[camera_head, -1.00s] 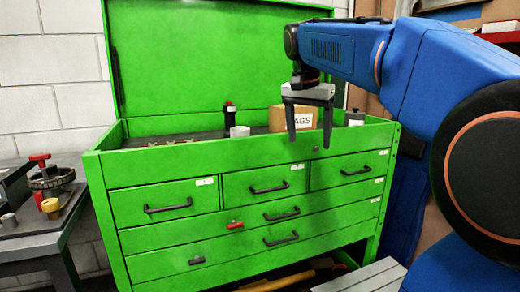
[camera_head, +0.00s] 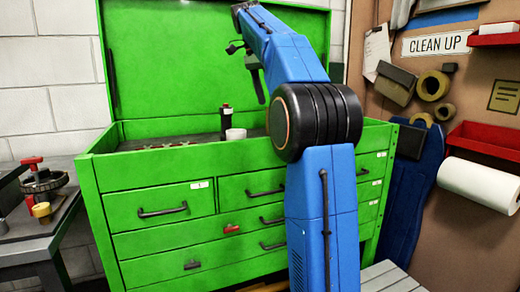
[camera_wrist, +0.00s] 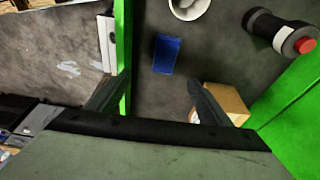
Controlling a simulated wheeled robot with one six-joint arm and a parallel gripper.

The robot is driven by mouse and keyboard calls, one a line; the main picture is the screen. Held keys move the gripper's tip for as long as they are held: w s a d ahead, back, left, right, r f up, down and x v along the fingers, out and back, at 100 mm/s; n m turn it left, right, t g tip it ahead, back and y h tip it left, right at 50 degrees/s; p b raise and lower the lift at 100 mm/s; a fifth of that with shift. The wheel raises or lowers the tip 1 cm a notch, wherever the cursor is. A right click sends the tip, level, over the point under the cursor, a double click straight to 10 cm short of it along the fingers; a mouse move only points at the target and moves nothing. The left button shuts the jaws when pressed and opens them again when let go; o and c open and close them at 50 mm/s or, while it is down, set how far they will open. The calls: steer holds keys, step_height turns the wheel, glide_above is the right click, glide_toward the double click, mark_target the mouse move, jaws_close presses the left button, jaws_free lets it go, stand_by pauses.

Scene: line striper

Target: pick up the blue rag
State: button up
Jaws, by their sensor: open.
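The blue rag (camera_wrist: 167,54) shows in the wrist view as a small flat blue rectangle on the dark top tray (camera_wrist: 160,20) of the green tool chest. I cannot make it out in the head view. My gripper (camera_wrist: 158,80) is open and empty, its two dark fingers apart. In the wrist view the rag appears just beyond the fingertips, between their lines, and apart from them. In the head view my gripper (camera_head: 256,78) is above the chest top, in front of the raised green lid, partly hidden by my arm.
A white cup (camera_wrist: 188,6) and a dark cylinder with a red end (camera_wrist: 285,35) are near the rag. A cardboard box (camera_wrist: 228,102) is beside the right finger. The chest's green wall (camera_wrist: 123,50) runs by the left finger. A paper roll (camera_head: 480,184) hangs at right.

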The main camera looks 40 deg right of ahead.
steer(key=x, duration=0.8)
steer(key=w+x, duration=0.1)
steer(key=x, duration=0.3)
steer(key=shift+w+x, duration=0.15)
steer(key=shift+x, duration=1.1)
steer(key=shift+w+x, duration=0.15)
steer(key=shift+x, duration=1.1)
steer(key=shift+d, duration=0.1)
steer(key=shift+c, duration=0.3)
steer(key=c, duration=1.1)
